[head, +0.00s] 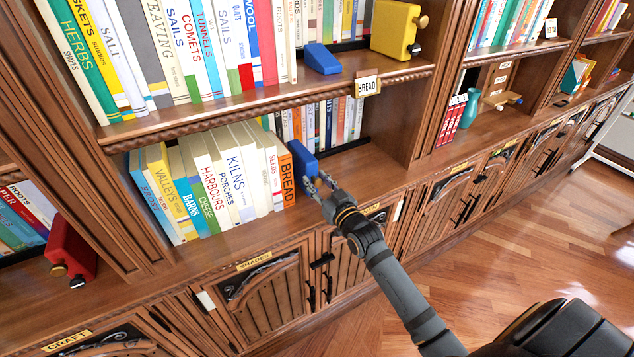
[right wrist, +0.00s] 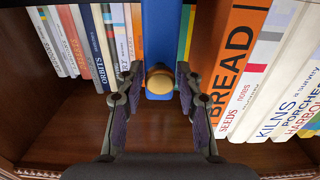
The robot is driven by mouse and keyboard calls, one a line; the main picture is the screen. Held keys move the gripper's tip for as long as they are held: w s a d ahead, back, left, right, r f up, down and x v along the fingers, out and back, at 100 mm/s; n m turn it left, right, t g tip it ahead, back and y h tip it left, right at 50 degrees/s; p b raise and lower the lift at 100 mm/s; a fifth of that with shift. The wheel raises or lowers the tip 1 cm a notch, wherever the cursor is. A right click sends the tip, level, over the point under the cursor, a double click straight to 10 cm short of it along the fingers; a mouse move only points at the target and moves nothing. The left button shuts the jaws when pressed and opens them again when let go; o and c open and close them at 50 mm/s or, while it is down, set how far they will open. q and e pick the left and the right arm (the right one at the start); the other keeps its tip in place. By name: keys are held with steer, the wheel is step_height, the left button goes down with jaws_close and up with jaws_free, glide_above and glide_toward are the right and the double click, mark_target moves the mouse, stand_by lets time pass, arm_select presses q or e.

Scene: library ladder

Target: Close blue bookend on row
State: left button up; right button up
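The blue bookend (head: 303,160) stands upright on the lower shelf, just right of the orange BREAD book (head: 286,178) that ends the row. In the right wrist view the bookend (right wrist: 162,35) carries a brass knob (right wrist: 160,80) at its front. A narrow gap shows between the bookend and the orange book (right wrist: 236,50). My right gripper (head: 319,185) is at the bookend's front. Its fingers (right wrist: 160,82) are open, one on each side of the knob, with small gaps visible. My left gripper is out of view.
A second blue bookend (head: 321,60) and a yellow bookend (head: 396,28) stand on the shelf above. A red bookend (head: 71,248) is at the lower left. A back row of books (head: 320,122) stands behind. The lower shelf is bare right of the bookend.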

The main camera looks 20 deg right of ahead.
steer(key=shift+o, duration=1.4)
steer(key=shift+f, duration=0.1)
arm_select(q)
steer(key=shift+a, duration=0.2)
arm_select(e)
steer(key=s+d, duration=0.1)
steer(key=s, duration=1.1)
